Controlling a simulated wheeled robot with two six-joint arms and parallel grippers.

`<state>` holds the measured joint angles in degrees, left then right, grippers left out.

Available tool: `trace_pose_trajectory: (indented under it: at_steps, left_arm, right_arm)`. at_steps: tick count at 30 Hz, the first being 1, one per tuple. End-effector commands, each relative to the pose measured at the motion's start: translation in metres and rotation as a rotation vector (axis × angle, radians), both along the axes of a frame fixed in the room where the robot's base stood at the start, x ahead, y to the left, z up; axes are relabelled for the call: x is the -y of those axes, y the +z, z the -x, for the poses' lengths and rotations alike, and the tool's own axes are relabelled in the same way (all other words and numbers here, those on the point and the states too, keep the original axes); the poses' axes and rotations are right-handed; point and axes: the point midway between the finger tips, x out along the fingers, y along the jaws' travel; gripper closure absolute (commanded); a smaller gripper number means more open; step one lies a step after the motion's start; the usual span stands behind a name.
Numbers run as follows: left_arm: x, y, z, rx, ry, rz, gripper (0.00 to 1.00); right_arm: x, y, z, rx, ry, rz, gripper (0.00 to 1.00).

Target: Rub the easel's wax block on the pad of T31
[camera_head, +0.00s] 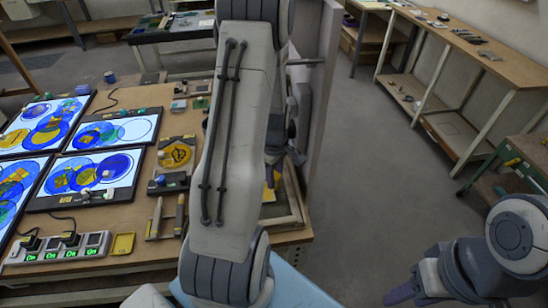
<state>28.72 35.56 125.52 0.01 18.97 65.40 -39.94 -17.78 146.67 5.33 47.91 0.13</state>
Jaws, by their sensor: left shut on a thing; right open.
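A large grey link of my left arm fills the middle of the head view and covers the right part of the worktable (115,222). Dark parts of my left wrist and gripper (283,155) show just right of this link. The fingertips and what they hold are hidden. I cannot identify the wax block or the easel. No T31 label is readable.
Lit panels (107,168) with blue and yellow circles cover the table's left side. A power strip (62,247), a yellow tray (123,244) and two slim tools (156,215) lie in front. A wood-edged frame (297,196) shows right of my arm. Open floor lies right.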

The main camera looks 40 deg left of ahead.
Motion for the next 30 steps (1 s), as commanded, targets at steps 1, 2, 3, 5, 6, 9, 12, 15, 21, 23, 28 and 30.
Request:
trace_pose_trajectory:
  at_steps: [1,2,3,5,6,9,12,15,21,23,28,30]
  left_arm:
    - [-0.001,0.009,0.0,0.001,0.001,-0.001,1.0]
    - [-0.001,0.012,0.0,0.001,0.001,-0.001,1.0]
    - [-0.001,0.016,0.0,0.001,0.002,-0.001,1.0]
    - [-0.002,0.021,0.0,0.002,0.003,-0.001,1.0]
    - [-0.002,0.025,0.0,0.002,0.003,-0.001,1.0]
    - [-0.002,0.034,0.001,0.002,0.004,-0.001,1.0]
    - [-0.003,0.041,0.001,0.001,0.004,-0.001,1.0]
    - [-0.003,0.044,0.002,0.001,0.006,0.0,1.0]
    - [-0.003,0.043,0.002,0.001,0.005,0.0,1.0]
    - [-0.003,0.043,0.002,0.001,0.005,0.0,1.0]
    - [-0.003,0.043,0.001,0.001,0.005,0.0,1.0]
    - [-0.003,0.043,0.001,0.001,0.005,0.0,1.0]
  right_arm:
    - [0.0,0.008,0.0,-0.001,0.0,0.001,0.5]
    - [0.0,0.011,0.0,-0.001,-0.001,0.001,0.5]
    - [0.0,0.014,0.0,-0.001,-0.001,0.001,0.5]
    - [0.0,0.018,0.0,-0.001,-0.001,0.001,0.5]
    - [0.0,0.021,0.0,-0.001,-0.001,0.001,0.5]
    - [0.0,0.029,0.0,-0.001,0.0,0.001,0.5]
    - [0.0,0.035,0.0,-0.001,0.002,0.001,0.5]
    - [0.0,0.038,0.0,-0.001,0.003,0.001,0.5]
    - [0.0,0.037,0.0,-0.001,0.003,0.001,0.5]
    - [0.0,0.037,0.0,-0.001,0.003,0.001,0.5]
    - [0.0,0.037,0.0,-0.001,0.003,0.001,0.5]
    - [0.0,0.037,0.0,-0.001,0.003,0.001,0.5]
